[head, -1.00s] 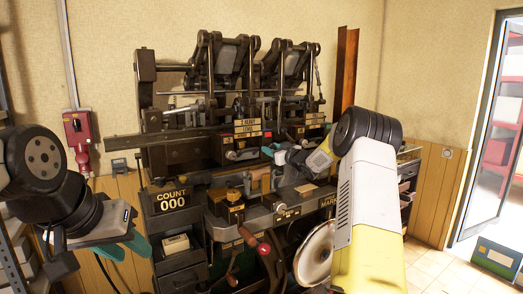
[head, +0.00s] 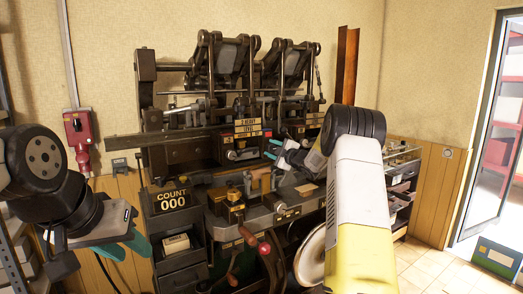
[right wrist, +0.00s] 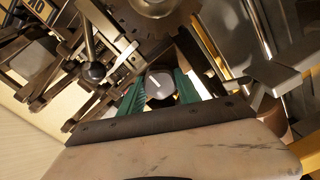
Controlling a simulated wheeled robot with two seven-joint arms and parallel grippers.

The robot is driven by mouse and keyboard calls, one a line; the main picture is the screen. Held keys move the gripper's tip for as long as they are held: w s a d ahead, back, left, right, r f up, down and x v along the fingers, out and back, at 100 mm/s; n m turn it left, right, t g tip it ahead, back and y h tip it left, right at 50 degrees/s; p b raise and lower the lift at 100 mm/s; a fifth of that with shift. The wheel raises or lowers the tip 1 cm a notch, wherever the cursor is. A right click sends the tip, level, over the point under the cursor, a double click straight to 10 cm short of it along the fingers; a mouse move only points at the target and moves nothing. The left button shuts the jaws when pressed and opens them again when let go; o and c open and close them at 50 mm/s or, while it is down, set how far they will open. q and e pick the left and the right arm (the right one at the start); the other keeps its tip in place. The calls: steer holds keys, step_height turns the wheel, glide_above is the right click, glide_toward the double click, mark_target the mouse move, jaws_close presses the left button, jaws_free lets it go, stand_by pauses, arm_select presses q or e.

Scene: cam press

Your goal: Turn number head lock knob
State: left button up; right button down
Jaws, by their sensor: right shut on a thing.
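The number head lock knob appears to be the round grey knob (right wrist: 160,86) with a pale line across its face in the right wrist view. My right gripper (head: 272,149) is at the middle of the press, right of the brass-labelled number head (head: 245,140). In the right wrist view its teal fingers (right wrist: 160,92) stand on both sides of the knob, shut on it. The knob is too small and covered to make out in the head view. My left gripper (head: 137,247) is at the lower left, away from the press mechanism; its finger gap is not clear.
The dark cam press (head: 180,155) fills the middle. A count display (head: 173,201) reads 000. A red-knobbed lever (head: 264,249) and a pale round wheel (head: 311,256) sit low in front. In the right wrist view, a toothed wheel (right wrist: 153,20) and a ball-ended lever (right wrist: 93,70) are close to the fingers.

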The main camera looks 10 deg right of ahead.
steer(key=n, duration=0.6)
steer(key=shift+f+n, duration=0.15)
steer(key=shift+n, duration=0.15)
stand_by(0.4)
steer(key=c, duration=0.9)
jaws_free()
steer(key=shift+o, duration=0.2)
steer(key=v, duration=0.7)
steer(key=shift+s, duration=0.4)
steer(key=shift+d, duration=0.1)
